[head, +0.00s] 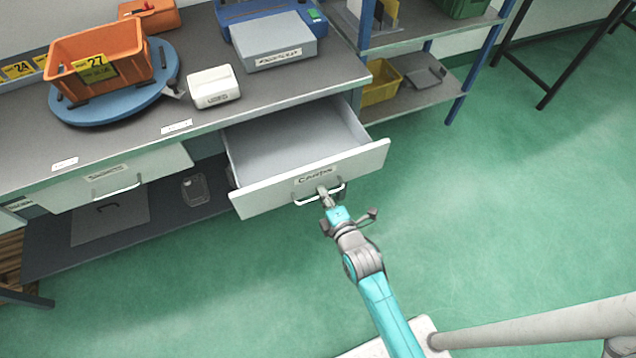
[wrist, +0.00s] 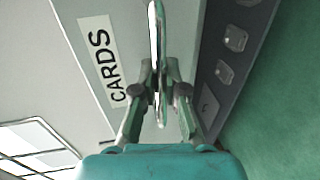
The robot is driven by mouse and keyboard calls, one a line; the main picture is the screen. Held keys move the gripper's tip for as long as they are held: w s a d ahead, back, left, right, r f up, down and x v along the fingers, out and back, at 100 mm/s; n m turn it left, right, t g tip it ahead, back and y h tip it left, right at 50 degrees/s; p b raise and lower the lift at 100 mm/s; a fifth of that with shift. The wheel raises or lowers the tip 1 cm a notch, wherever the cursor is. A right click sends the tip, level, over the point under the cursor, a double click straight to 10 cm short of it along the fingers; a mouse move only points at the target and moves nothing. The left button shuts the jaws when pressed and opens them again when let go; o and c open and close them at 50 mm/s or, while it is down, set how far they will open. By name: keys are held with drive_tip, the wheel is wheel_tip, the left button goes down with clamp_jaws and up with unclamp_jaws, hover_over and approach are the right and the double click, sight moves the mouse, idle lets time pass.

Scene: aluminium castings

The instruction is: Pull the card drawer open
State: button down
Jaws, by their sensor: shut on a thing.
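The card drawer (head: 252,202) is white and hangs well out from under the workbench, with its inside in view and looking empty in the head view. Its front carries a label reading CARDS, which also shows in the wrist view (wrist: 103,62), and a metal bar handle (head: 338,192). My gripper (head: 325,194) is at the handle. In the wrist view my gripper (wrist: 158,82) has its fingers shut on the handle (wrist: 157,30), one finger on each side of the bar.
A second drawer (head: 75,194) at the left is shut. On the workbench (head: 190,125) stand an orange bin (head: 75,50) on a blue turntable (head: 70,112), a white box (head: 213,88) and a grey-lidded box (head: 270,35). Green floor (head: 480,200) lies open at the right.

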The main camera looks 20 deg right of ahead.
drive_tip(key=shift+s, duration=0.3)
drive_tip(key=c, duration=1.2)
unclamp_jaws()
drive_tip(key=v, duration=1.2)
drive_tip(key=s+r+m, duration=0.5)
drive_tip(key=s+m, duration=0.4)
drive_tip(key=s, duration=0.3)
drive_tip(key=s+r+m, duration=0.6)
drive_tip(key=s+m, duration=0.3)
drive_tip(key=s, duration=0.3)
drive_tip(key=shift+s+a+r+g, duration=0.2)
drive_tip(key=shift+s+r+g, duration=0.1)
drive_tip(key=shift+s+g, duration=0.1)
